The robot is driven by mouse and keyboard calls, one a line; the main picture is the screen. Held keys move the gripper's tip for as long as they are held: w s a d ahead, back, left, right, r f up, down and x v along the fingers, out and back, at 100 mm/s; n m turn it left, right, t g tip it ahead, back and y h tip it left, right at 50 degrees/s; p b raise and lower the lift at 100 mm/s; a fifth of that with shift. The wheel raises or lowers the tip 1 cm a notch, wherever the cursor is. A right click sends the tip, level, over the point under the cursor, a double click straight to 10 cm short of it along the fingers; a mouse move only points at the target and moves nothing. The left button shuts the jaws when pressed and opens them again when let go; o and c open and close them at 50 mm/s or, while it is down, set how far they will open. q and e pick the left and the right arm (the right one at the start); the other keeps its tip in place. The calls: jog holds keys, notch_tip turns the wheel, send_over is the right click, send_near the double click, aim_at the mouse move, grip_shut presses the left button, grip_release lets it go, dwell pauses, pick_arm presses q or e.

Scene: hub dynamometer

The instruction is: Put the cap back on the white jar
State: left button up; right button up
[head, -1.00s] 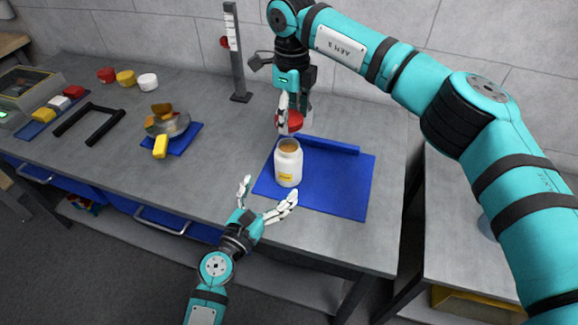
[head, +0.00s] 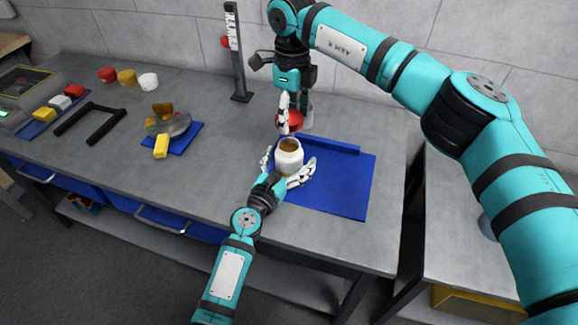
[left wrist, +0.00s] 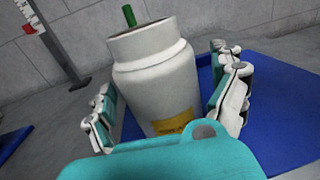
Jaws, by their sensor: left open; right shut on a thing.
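The white jar (head: 288,154) stands upright and uncapped on the blue mat (head: 345,190), its brownish inside showing at the mouth. It fills the middle of the left wrist view (left wrist: 155,80), with a yellow label low on its side. My left gripper (head: 287,169) is open, with its fingers on either side of the jar. In the left wrist view its fingers (left wrist: 168,105) stand apart from the jar walls. My right gripper (head: 290,118) is shut on the red cap (head: 295,121) and holds it above and behind the jar.
A raised blue strip (head: 330,145) runs along the mat's back edge. A upright scale post (head: 237,60) stands behind to the left. A metal bowl (head: 168,124) on a small blue mat and a black frame (head: 90,123) lie further left. The mat's right half is clear.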

pick_arm(q)
jog(key=c, duration=1.8)
pick_arm(e)
send_over(291, 151)
jog(key=shift+f, duration=2.45)
jog(key=shift+f, duration=0.1)
jog(key=shift+f, duration=0.8)
jog(key=shift+f, duration=0.55)
